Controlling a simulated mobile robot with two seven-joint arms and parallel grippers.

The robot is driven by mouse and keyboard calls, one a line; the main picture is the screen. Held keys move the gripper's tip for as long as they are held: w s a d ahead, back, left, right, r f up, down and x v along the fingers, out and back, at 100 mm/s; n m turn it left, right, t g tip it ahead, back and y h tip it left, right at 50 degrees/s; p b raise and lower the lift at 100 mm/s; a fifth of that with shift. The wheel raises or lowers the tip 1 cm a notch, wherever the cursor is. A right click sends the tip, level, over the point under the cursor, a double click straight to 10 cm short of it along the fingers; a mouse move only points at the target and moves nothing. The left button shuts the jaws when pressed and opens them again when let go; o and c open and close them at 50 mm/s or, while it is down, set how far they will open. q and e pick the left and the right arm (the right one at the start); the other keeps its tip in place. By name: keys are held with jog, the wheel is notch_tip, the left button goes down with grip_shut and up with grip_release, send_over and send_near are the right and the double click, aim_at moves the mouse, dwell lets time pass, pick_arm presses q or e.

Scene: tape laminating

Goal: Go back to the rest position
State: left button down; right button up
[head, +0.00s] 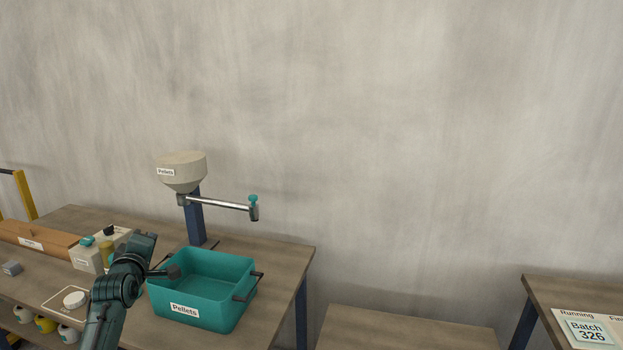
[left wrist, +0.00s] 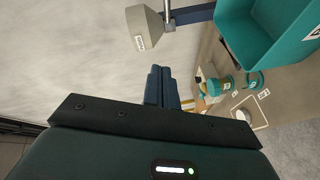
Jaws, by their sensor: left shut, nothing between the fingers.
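My left arm (head: 118,285) comes up from the lower left in the head view, in front of the table and the left end of the teal bin. My left gripper (left wrist: 160,86) shows in the left wrist view with its fingers closed together and nothing between them. It points out over the table with the wall beyond. In the head view its fingertips are hard to pick out against the arm. My right gripper is not in view.
A teal "Pellets" bin (head: 208,310) with dark handles stands on the left table (head: 275,255), close to my left arm. A hopper (head: 182,170) with a metal side arm stands behind it. A lower table (head: 400,330) is bare.

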pick_arm(q)
jog(key=s+a+r+y, duration=0.2)
jog(key=s+a+r, duration=0.15)
jog(key=a, duration=0.55)
jog(key=s+a+r+y, duration=0.2)
jog(key=a+r, duration=0.3)
jog(key=a, duration=0.5)
jog(key=s+d+f+m+g+h, duration=0.1)
jog(key=s+d+f+m+h, duration=0.1)
jog(key=s+d+f+m, duration=0.65)
jog(key=s+d+f+m+g+h, duration=0.2)
jog(key=s+d+f+m+h, duration=0.3)
jog(key=f, duration=0.6)
jog(key=s+d+f+m+g, duration=0.1)
jog(key=s+d+f+m, duration=0.35)
jog(key=d+f, duration=0.4)
jog(key=s+d+f+m+g+h, duration=0.25)
jog(key=s+d, duration=0.35)
jog(key=s, duration=0.4)
jog(key=s+d+f+m+g+h, duration=0.1)
jog(key=s+d+f+m, duration=0.25)
jog(key=s+d, duration=0.45)
jog(key=d+n+t, duration=0.1)
jog(key=d+n, duration=0.4)
jog(key=d, duration=0.1)
jog(key=shift+w+r+n+p, duration=0.3)
jog(key=shift+r+n, duration=0.1)
